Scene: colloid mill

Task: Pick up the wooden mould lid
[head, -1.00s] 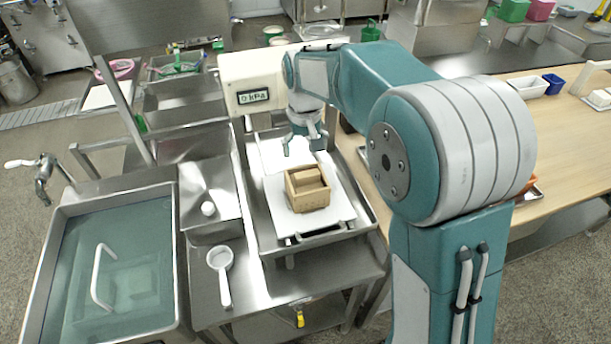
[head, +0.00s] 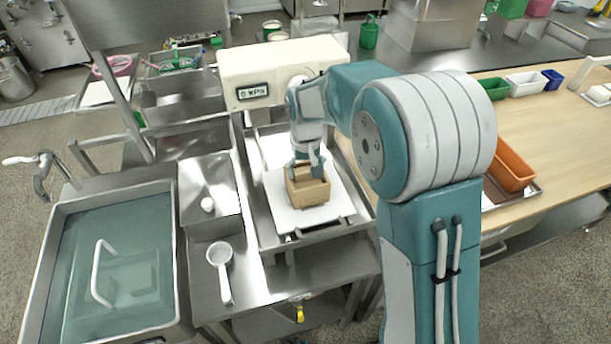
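The wooden mould (head: 309,194) is a small square box on a white board (head: 338,209) in the steel press tray. Its wooden lid (head: 305,172) shows only partly at the top of the box, behind my fingers. My gripper (head: 306,171) points down at the top of the mould, with its fingers apart at either side of the lid. I cannot tell whether the fingers touch the lid.
The press head with a "0 kPa" display (head: 252,92) stands just behind my gripper.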

